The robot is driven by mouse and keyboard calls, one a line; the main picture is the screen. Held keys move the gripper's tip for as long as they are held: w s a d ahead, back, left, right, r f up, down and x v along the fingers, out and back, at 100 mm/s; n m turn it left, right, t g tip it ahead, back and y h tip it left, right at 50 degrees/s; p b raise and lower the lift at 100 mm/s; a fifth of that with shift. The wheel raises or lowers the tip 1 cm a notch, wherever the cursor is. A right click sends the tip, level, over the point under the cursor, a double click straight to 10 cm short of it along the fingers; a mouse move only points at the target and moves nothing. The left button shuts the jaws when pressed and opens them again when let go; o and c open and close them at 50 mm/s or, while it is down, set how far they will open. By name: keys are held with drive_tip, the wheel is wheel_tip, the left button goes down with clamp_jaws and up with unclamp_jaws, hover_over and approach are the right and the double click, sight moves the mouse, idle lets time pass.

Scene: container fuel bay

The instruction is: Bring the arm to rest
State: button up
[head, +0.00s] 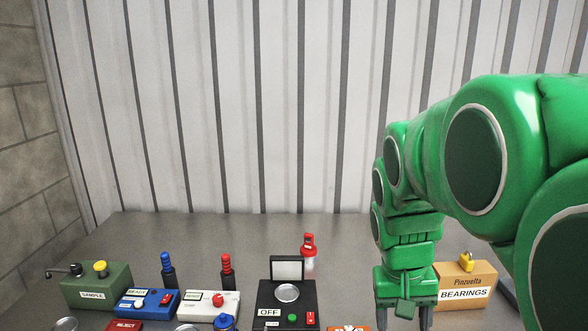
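My green arm comes in from the right and hangs down over the right part of the grey table (230,245). My gripper (405,318) points down at the bottom edge of the head view, left of the bearings box (462,293). Its two dark fingers stand apart with nothing seen between them, so it looks open. The fingertips run to the picture's lower edge, so their very ends cannot be seen.
A green sample box (95,287), a blue device (146,303), a white device (210,306), two dark bottles, a black OFF device (287,305) and a red-capped bottle (308,252) stand left of my gripper. The table behind is clear up to the corrugated wall (240,110).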

drive_tip(key=s+a+f, duration=0.1)
drive_tip(key=s+f, duration=0.1)
drive_tip(key=s, duration=0.6)
drive_tip(key=s+a+f+n+g+y, duration=0.1)
drive_tip(key=s+a+f, duration=0.1)
drive_tip(key=s, duration=0.7)
drive_tip(key=shift+a+f+n, duration=0.15)
drive_tip(key=shift+a+n, duration=0.1)
drive_tip(key=shift+n, duration=0.05)
